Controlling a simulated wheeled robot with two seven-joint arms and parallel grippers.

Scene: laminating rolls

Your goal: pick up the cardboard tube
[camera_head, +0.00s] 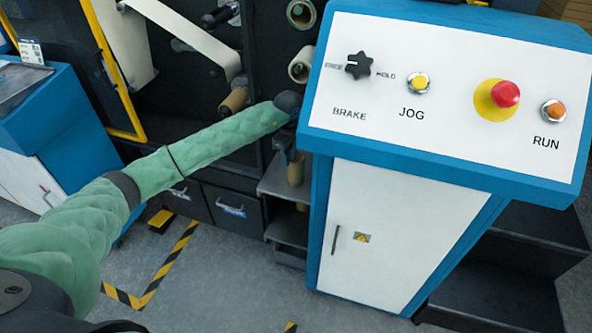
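A tan cardboard tube (296,172) stands roughly upright at the shelf unit left of the control console. My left arm, in a green padded sleeve, reaches across from the lower left. My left gripper (290,154) is dark and small and points down at the top of this tube. The fingers overlap the tube's upper end in the picture, and I cannot tell whether they touch or grip it. The console's edge lies close to the tube's right side. My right gripper is not in view.
The console (400,225) with brake, jog and run controls stands close right of my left gripper. Grey shelves (283,186) are below it. Dark drawers (232,208) and roll spindles (300,67) are behind. A brown roll core (234,101) is further left.

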